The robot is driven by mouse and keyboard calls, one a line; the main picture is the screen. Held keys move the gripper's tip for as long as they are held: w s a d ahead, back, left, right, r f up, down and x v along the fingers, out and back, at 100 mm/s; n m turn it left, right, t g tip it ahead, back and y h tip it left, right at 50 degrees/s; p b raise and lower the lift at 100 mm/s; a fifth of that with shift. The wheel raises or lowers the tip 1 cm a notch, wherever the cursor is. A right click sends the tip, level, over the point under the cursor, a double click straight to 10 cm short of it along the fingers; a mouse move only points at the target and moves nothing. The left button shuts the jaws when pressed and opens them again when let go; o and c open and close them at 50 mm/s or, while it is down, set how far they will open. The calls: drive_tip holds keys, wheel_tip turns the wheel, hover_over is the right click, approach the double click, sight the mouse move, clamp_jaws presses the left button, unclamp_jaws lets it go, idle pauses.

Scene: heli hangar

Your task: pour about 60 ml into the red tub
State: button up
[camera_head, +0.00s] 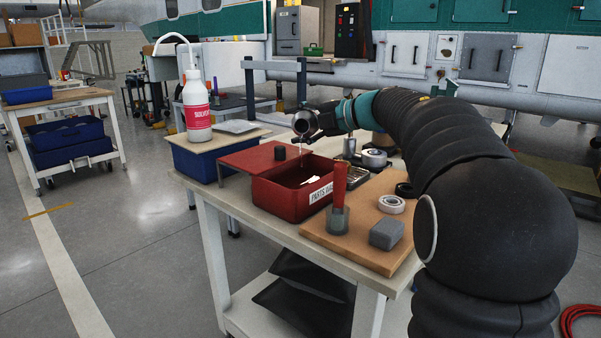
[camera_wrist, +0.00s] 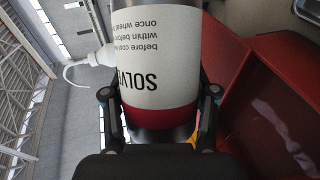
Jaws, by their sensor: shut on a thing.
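The red tub (camera_head: 290,200), with a white "PARTS" label, stands open on the workbench. It also shows at the right of the wrist view (camera_wrist: 285,95). A pale piece lies inside it. My gripper (camera_head: 318,120) is shut on a small dark metallic vessel (camera_head: 303,123) above the tub's far side. The vessel is tipped, its round mouth towards the head camera. A thin pale stream seems to fall from it towards the tub; the level inside is unclear.
The white solvent bottle (camera_head: 197,105) stands on a board over a blue bin (camera_head: 195,160), left of the tub. A red flat lid (camera_head: 243,158) adjoins the tub. A wooden board (camera_head: 340,240) with a red-handled tool, a grey block (camera_head: 386,233) and a tape roll (camera_head: 391,204) lies nearer.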

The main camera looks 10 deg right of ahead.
drive_tip(key=shift+b, duration=0.35)
drive_tip(key=shift+w, duration=0.25)
drive_tip(key=shift+w+d, duration=0.1)
drive_tip(key=shift+w, duration=0.15)
drive_tip(key=shift+w+n, duration=0.2)
drive_tip(key=shift+n, duration=0.1)
drive_tip(key=shift+f+n+t+b, duration=0.2)
drive_tip(key=shift+n+t+b, duration=0.15)
drive_tip(key=shift+b, duration=0.7)
idle(0.7)
